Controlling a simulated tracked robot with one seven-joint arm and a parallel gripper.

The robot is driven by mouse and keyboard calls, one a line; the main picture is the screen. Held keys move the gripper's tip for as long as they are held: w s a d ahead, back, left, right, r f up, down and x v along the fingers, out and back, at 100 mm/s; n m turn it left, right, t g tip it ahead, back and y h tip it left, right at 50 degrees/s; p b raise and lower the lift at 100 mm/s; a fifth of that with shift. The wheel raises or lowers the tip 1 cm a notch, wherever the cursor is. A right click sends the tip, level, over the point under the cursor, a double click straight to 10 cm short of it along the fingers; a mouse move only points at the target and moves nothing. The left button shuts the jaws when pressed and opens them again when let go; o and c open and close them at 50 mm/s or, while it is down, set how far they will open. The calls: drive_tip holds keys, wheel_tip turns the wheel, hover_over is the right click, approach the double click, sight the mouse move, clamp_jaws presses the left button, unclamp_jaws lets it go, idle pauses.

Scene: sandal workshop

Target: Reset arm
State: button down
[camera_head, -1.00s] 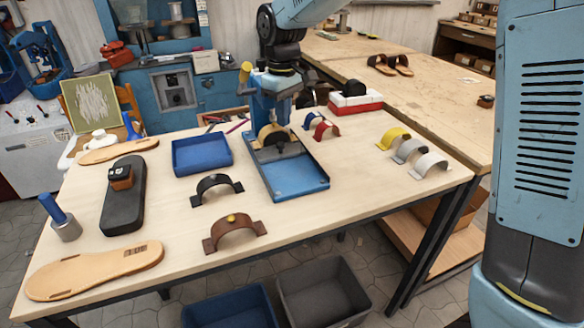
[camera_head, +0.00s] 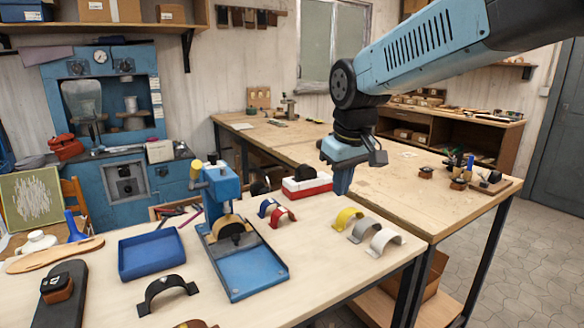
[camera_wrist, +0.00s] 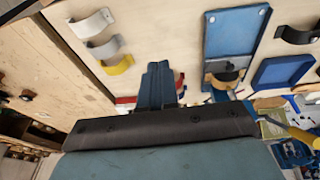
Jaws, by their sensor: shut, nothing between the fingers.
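My gripper (camera_head: 343,180) hangs above the back right part of the light wooden table (camera_head: 330,262), clear of everything on it. Its fingers are together and hold nothing. In the wrist view the closed fingers (camera_wrist: 158,84) point over the table. My arm reaches in from the upper right of the head view. The red and white box (camera_head: 307,186) with a black piece on top stands just left of my gripper. The yellow (camera_head: 346,218), grey (camera_head: 363,230) and white (camera_head: 383,241) curved straps lie below it on the table.
A blue press (camera_head: 220,190) with a blue base tray (camera_head: 246,270) stands mid-table. Left of it are a blue tray (camera_head: 151,254) and a black strap (camera_head: 167,292). Red (camera_head: 282,217) and blue (camera_head: 267,206) straps lie right of the press. A long workbench (camera_head: 400,180) runs behind.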

drive_tip(key=s+d+f+m+t, duration=0.1)
drive_tip(key=s+d+m, duration=0.5)
drive_tip(key=s+d, duration=0.7)
drive_tip(key=shift+s+d+f+t+h, duration=0.2)
drive_tip(key=shift+s+t+h, duration=0.1)
drive_tip(key=shift+s+t, duration=0.4)
